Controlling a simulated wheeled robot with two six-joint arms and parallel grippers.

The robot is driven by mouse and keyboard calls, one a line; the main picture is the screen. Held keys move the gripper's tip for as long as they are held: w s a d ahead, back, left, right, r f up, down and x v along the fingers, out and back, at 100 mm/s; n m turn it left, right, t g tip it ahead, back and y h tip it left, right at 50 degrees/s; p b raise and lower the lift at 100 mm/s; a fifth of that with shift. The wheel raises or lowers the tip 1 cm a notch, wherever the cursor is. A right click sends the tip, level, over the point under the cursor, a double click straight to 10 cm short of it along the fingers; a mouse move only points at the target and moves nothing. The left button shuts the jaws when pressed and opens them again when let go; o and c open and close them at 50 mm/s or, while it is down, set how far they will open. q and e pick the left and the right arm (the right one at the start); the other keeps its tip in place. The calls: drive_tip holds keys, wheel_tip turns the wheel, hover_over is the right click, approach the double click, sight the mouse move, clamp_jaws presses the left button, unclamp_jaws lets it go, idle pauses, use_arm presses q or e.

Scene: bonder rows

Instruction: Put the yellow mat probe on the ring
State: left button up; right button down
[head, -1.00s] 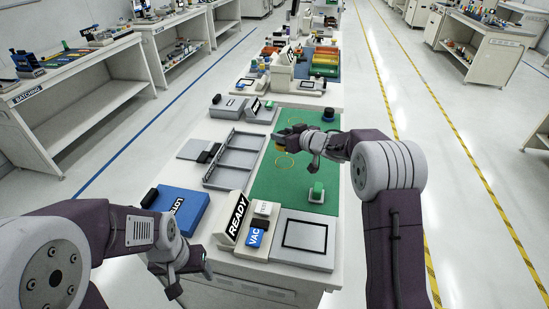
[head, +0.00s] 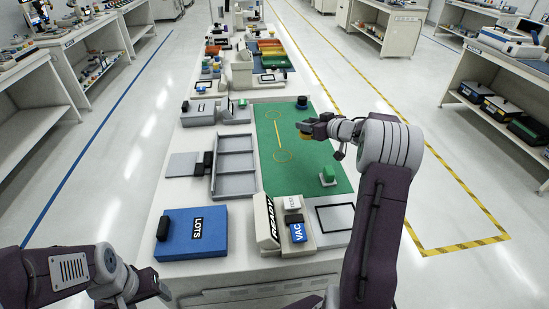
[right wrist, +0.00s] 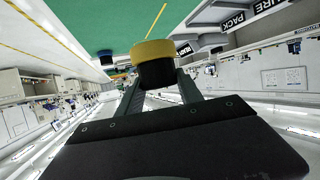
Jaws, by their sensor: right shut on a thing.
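The yellow mat probe (right wrist: 153,52), a yellow cap over a black body, is between the fingers of my right gripper (right wrist: 157,88) in the right wrist view. In the head view, my right gripper (head: 307,130) is shut on the probe (head: 305,137) over the right part of the green mat (head: 310,160). Two thin yellow rings are drawn on the mat, a far ring (head: 274,114) and a near ring (head: 283,156), with a yellow line between them. The probe is to the right of both rings. My left gripper (head: 145,290) is low at the left, its jaws unclear.
A green-topped piece (head: 328,175) stands on the mat's near right, and a dark blue one (head: 302,102) at its far edge. A grey divided tray (head: 234,172) lies left of the mat. A blue LOTS box (head: 192,232) and a VAC block (head: 297,231) stand in front.

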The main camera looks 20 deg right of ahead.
drive_tip(key=shift+m+h, duration=0.3)
drive_tip(key=shift+h, duration=0.1)
drive_tip(key=w+a+f+b, duration=0.1)
drive_tip(key=a+f, duration=0.1)
drive_tip(key=w+a+f+b, duration=0.3)
drive_tip(key=a+f+b, duration=0.1)
drive_tip(key=f, duration=0.1)
drive_tip(key=shift+w+a, duration=0.35)
drive_tip(key=shift+w, duration=0.05)
drive_tip(key=shift+w+a, duration=0.1)
drive_tip(key=shift+a, duration=0.1)
wheel_tip(320, 180, down, 4)
drive_tip(key=shift+f+b, duration=0.15)
drive_tip(key=shift+b, duration=0.85)
use_arm(q)
wheel_tip(320, 180, down, 7)
drive_tip(key=shift+d+r, duration=0.15)
drive_tip(key=shift+d, duration=0.05)
